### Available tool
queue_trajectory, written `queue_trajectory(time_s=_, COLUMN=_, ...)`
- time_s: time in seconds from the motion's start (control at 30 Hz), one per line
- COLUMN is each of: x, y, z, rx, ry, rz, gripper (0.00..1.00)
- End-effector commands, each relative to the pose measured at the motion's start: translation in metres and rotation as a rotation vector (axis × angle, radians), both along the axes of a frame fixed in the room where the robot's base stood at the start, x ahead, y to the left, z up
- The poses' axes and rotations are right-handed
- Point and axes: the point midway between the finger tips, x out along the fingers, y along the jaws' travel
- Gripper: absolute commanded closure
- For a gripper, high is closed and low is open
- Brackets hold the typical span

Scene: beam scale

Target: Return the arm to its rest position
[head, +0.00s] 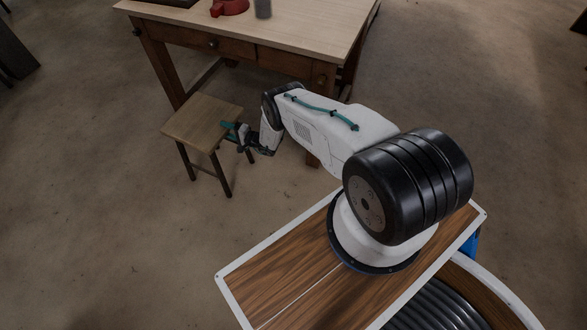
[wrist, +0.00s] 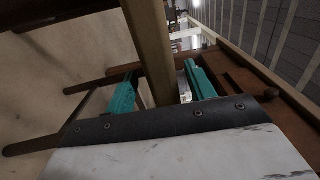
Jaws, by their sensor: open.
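My gripper (head: 236,130) is at the end of my outstretched white arm, beside the right edge of a small wooden stool in the head view. In the wrist view its two teal fingers (wrist: 160,88) stand apart, and nothing is seen gripped. A wooden bar shows between the fingers in that view; I cannot tell whether it lies between them or beyond them. My arm reaches from its round base out to the left, low in front of the table.
The wooden stool (head: 203,121) stands close to my gripper. A wooden table (head: 290,30) with drawers is behind it. On it are a red object (head: 229,7) and a grey cylinder (head: 263,9), cut by the frame's top. Open floor lies left and right.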

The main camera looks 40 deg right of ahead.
Motion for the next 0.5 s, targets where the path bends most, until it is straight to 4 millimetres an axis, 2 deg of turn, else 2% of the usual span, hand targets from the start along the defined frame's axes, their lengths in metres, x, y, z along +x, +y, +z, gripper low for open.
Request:
queue_trajectory(time_s=0.3, x=-0.044, y=-0.026, z=0.002, rx=0.002, ry=-0.003, rz=-0.001, gripper=0.46)
queue_trajectory(time_s=0.5, x=-0.056, y=-0.032, z=0.003, rx=0.001, ry=-0.005, rz=0.001, gripper=0.46)
